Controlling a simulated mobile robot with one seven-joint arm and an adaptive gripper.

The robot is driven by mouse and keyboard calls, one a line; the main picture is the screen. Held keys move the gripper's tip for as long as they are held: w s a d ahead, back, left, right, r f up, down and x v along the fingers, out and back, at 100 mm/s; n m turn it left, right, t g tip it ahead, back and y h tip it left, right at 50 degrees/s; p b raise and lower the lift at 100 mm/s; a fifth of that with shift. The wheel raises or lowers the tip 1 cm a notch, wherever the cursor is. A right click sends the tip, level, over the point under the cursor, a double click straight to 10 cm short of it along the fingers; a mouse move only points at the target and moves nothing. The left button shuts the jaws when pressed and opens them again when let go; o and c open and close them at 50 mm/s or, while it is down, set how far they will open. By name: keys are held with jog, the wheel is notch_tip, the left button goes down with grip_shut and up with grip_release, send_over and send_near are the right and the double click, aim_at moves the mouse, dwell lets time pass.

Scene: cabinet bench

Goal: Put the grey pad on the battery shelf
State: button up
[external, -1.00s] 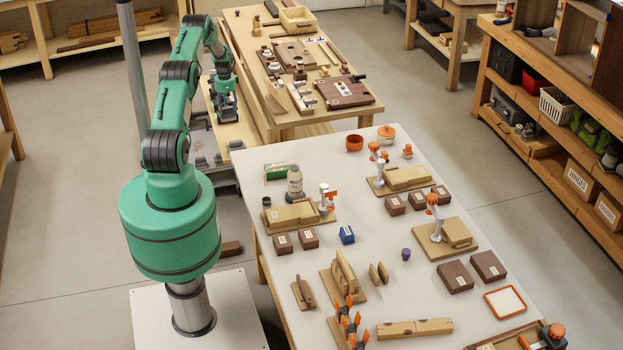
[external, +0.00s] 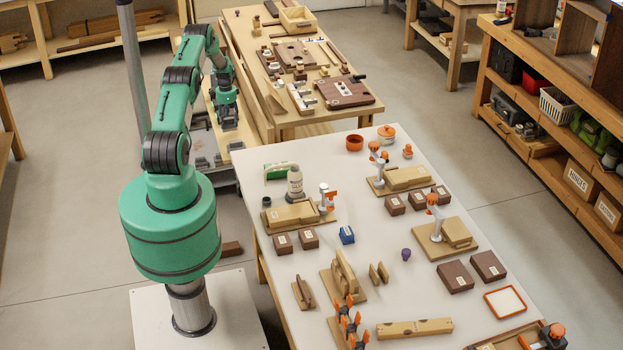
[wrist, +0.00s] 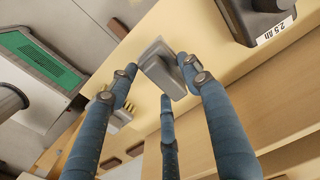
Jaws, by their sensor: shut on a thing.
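In the wrist view, my gripper (wrist: 163,88) has its blue fingers closed around a grey block-like piece (wrist: 155,63), which I take for the grey pad. The piece is tilted in this view, and its near end lies between the fingertips. A pale wooden board (wrist: 150,22) spans the view behind it; I cannot tell whether the piece touches it. A dark battery labelled 2.5 Ah (wrist: 262,18) sits on this board at the upper right. In the external view, my gripper (external: 228,115) is small, over the wooden shelf (external: 222,140) at the bench's left side.
A green and grey box (wrist: 40,62) lies at the left of the wrist view. The wooden bench (external: 285,105) with several parts stands right of my gripper in the external view. The white table (external: 385,215), full of fixtures and blocks, is nearer.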

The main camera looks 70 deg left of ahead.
aim_at(229, 124)
jog(key=shift+f, duration=1.85)
jog(key=shift+f+b, duration=0.25)
jog(key=shift+b, duration=0.15)
jog(key=o, duration=1.2)
jog(key=shift+r, duration=0.25)
notch_tip(229, 124, up, 12)
jog(key=shift+f+p, duration=0.1)
jog(key=shift+p, duration=0.7)
